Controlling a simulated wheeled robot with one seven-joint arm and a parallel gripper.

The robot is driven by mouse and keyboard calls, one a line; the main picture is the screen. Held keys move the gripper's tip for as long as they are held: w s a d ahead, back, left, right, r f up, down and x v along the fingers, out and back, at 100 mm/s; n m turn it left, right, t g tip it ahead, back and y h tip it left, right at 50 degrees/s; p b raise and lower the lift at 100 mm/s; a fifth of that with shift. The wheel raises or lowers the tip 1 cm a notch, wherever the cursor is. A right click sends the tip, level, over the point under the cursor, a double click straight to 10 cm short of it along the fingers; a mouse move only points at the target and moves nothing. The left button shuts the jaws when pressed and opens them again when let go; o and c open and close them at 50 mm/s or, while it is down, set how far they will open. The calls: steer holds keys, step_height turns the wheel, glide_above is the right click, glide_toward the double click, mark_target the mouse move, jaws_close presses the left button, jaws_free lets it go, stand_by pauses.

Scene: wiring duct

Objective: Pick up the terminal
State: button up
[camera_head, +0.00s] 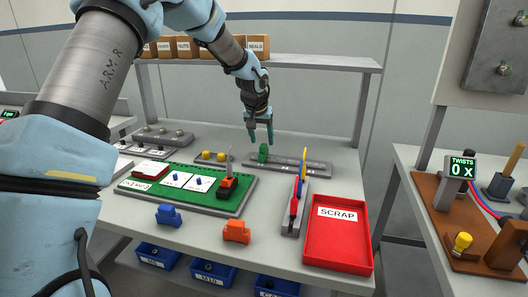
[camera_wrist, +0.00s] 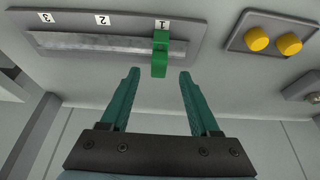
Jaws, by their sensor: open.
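A green terminal (camera_head: 263,153) sits on the grey rail (camera_head: 305,167) at the back of the table. In the wrist view the terminal (camera_wrist: 160,50) is on the rail (camera_wrist: 100,45) beside the label 1. My gripper (camera_head: 260,137) is just above the terminal in the head view, fingers pointing down. In the wrist view my gripper (camera_wrist: 159,76) has its teal fingers wide apart and nothing held between them. The terminal's near end shows between the fingertip lines, with space on both sides. I cannot tell the exact height gap.
Yellow buttons (camera_wrist: 273,42) are on a grey box beside the rail. In front are a green board (camera_head: 150,190), a holder with red and blue tools (camera_head: 294,207), a red scrap tray (camera_head: 338,255), and loose blue (camera_head: 168,215) and orange (camera_head: 236,231) blocks. A shelf (camera_head: 310,63) stands behind.

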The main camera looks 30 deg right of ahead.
mark_target(263, 145)
steer(key=shift+p+x, duration=0.65)
steer(key=shift+x, duration=1.45)
steer(key=shift+s+d, duration=0.1)
jaws_close()
